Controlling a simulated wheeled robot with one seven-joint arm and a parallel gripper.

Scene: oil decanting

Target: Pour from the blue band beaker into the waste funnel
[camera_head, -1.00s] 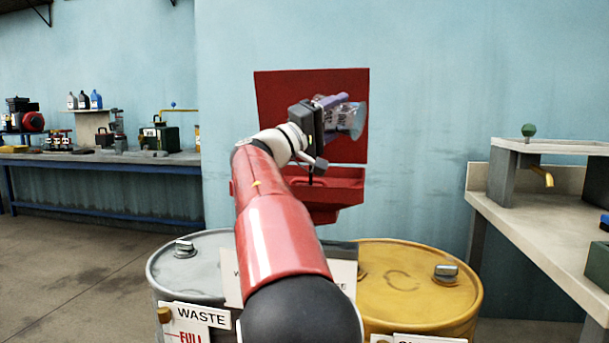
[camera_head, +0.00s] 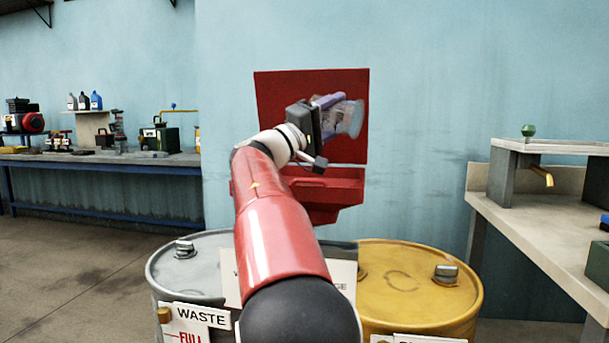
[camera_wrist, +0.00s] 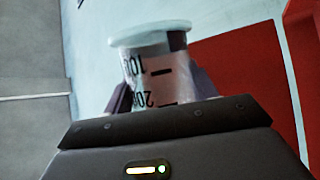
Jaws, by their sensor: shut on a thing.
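My gripper (camera_head: 326,106) is shut on a clear beaker (camera_head: 349,119) in front of the red upright panel, above the red box. The beaker is tilted well over, its wide end to the right and slightly down. In the wrist view the beaker (camera_wrist: 158,75) shows dark graduation marks and a pale rim between my two fingers. I cannot make out liquid in it. The red waste funnel (camera_head: 322,188), with its raised back panel (camera_head: 280,95), stands behind and above the drums. My arm hides part of it.
A grey drum (camera_head: 165,270) with a WASTE sign (camera_head: 200,316) and a yellow drum (camera_head: 420,280) stand below. A bench (camera_head: 540,220) with a small stand is at the right. A workbench (camera_head: 120,160) with cans and machines is at the far left.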

